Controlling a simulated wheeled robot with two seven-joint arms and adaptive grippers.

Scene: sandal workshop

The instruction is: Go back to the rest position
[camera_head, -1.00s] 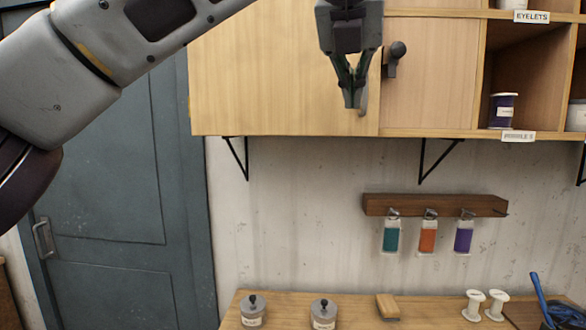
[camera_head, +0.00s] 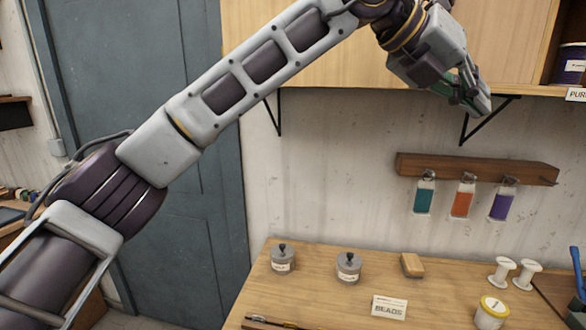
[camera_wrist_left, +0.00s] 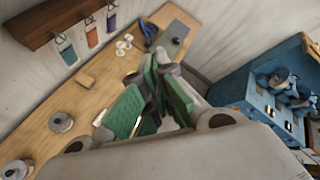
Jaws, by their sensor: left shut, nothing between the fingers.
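My left gripper (camera_head: 474,98) shows in the head view at the upper right, in front of the wall just below the wooden cabinet. Its fingers are shut and hold nothing. In the left wrist view its green-padded fingers (camera_wrist_left: 155,95) are together, with the bench beyond them. My left arm (camera_head: 235,85) crosses the head view from the lower left to the upper right. My right gripper is in neither view.
The wooden cabinet (camera_head: 330,50) hangs above, with a black bracket (camera_head: 486,118) close to my left gripper. A brown rack (camera_head: 475,168) holds three hanging colored vials. The workbench (camera_head: 330,300) carries lidded pots (camera_head: 348,267), a wooden block (camera_head: 412,265) and white spools (camera_head: 503,270).

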